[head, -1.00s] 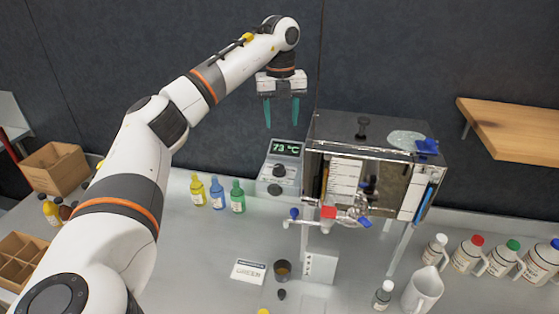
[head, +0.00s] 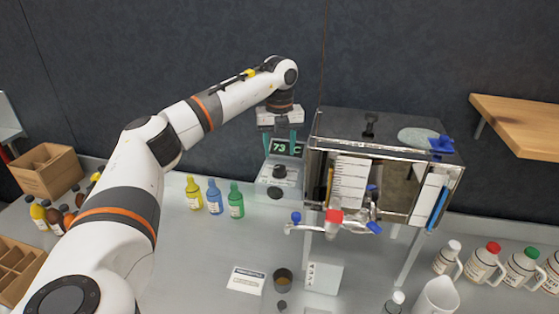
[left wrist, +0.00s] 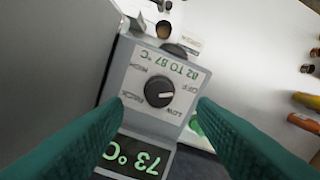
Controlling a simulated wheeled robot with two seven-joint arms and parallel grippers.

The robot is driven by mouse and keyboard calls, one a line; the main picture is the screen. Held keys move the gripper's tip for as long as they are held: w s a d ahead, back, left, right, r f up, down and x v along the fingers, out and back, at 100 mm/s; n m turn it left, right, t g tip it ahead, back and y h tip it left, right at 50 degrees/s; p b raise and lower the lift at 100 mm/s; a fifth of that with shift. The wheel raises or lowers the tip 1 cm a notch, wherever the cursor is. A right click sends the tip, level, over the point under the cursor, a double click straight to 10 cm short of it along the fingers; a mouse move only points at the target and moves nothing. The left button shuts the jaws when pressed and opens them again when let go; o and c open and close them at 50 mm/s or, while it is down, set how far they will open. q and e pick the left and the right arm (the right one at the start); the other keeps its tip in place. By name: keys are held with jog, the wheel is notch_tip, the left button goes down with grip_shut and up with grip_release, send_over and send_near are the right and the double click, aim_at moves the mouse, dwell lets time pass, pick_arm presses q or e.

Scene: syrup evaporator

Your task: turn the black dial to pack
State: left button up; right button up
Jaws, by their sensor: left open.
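The black dial (left wrist: 159,91) sits on the sloped face of a grey control box (left wrist: 121,70). It also shows in the head view (head: 279,171). In the left wrist view its labels appear upside down: PACK is left of the dial, LOW lower right, OFF right. The dial's white mark points right, near OFF; the exact setting is hard to tell. The green display (left wrist: 132,160) reads 73 °C. My left gripper (head: 280,148) is open above the box, its green fingers pointing down at it. The fingers show on both sides of the dial, apart from it. My right gripper is not in view.
The evaporator (head: 390,175), with valves on its front, stands right of the box. Yellow, blue and green bottles (head: 214,196) stand to the left. A small dark cup (head: 283,279) and a printed card (head: 246,280) lie in front. White jugs (head: 484,263) stand at the right.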

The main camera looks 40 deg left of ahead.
aim_at(280, 167)
pick_arm(q)
notch_tip(280, 167, down, 5)
jog(key=shift+w+a+r+p, duration=0.1)
jog(key=shift+r+p, duration=0.1)
jog(key=shift+p, duration=0.25)
jog(key=shift+f, duration=0.55)
jog(key=c, duration=1)
jog(key=shift+o, duration=0.2)
